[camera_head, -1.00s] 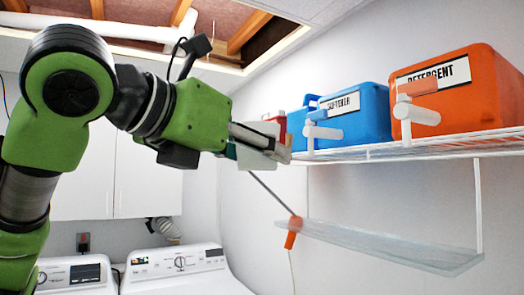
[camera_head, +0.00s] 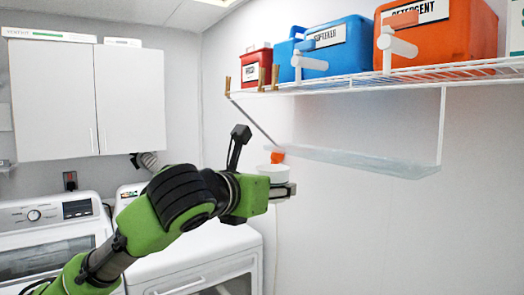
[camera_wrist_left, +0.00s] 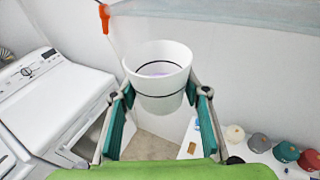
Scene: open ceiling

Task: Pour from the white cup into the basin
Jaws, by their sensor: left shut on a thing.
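The white cup (camera_head: 273,172) is held by my left gripper (camera_head: 283,190), in front of the wall and below the shelf. In the left wrist view, my left gripper (camera_wrist_left: 160,101) has a finger on each side of the cup (camera_wrist_left: 160,101). The cup is about upright, with a dark line around it and something purple inside. No vessel is clearly a basin; a clear, shallow trough (camera_head: 350,159) hangs under the shelf, right of and above the cup. My right gripper is not in view.
A wire shelf (camera_head: 420,78) carries red (camera_head: 257,64), blue (camera_head: 335,46) and orange (camera_head: 447,33) jugs with taps. A washer (camera_head: 50,235) and another white machine (camera_head: 200,262) stand below. An orange piece (camera_wrist_left: 104,17) hangs by the trough. Several coloured round things (camera_wrist_left: 259,143) sit low right.

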